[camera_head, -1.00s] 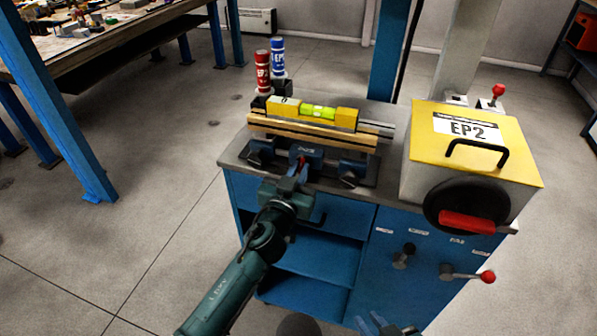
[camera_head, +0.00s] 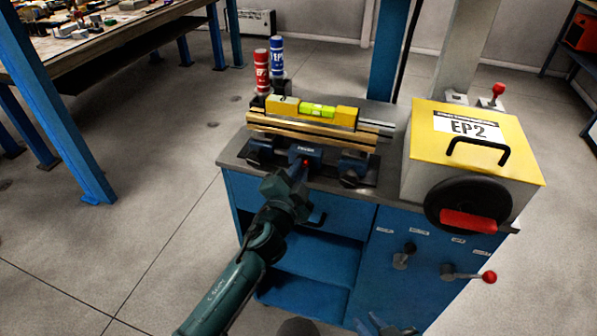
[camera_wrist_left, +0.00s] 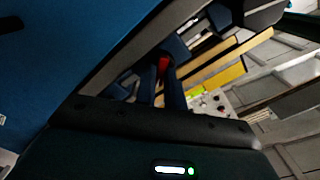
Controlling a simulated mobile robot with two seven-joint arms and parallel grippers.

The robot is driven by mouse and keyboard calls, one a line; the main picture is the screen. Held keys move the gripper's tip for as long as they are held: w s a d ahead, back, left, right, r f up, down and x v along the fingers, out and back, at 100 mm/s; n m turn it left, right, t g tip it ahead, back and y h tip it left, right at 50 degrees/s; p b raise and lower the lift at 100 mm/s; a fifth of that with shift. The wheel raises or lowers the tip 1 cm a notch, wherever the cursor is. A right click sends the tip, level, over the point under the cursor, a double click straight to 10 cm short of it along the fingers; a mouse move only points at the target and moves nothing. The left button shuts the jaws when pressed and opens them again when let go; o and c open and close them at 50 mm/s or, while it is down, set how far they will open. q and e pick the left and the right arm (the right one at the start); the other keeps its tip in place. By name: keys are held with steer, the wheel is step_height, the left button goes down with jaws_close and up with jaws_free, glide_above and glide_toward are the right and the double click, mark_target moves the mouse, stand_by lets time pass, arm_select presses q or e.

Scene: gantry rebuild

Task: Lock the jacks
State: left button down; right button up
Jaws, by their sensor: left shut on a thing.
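A dark blue jack fixture (camera_head: 309,152) stands at the front of the blue cart's top, with dark blocks to its left (camera_head: 258,152) and right (camera_head: 354,165). A yellow spirit level (camera_head: 317,112) lies on the wooden rails (camera_head: 312,134) above it. My left gripper (camera_head: 300,174) is at the middle fixture, shut on a small red lever (camera_head: 305,162). In the left wrist view the red lever (camera_wrist_left: 163,66) shows between the fingers (camera_wrist_left: 163,88). My right gripper (camera_head: 385,329) is only partly in view at the bottom edge; its jaws are unclear.
A yellow-topped box marked EP2 (camera_head: 470,133) with a black wheel and red handle (camera_head: 472,222) stands at the right of the cart. A red canister (camera_head: 262,72) and a blue canister (camera_head: 277,60) stand behind the level. Red-knobbed lever (camera_head: 487,277) sticks out in front.

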arm_select(q)
steer(key=shift+m, duration=3.7)
steer(key=c, duration=1.5)
jaws_free()
steer(key=shift+f, duration=0.1)
steer(key=v, duration=1.3)
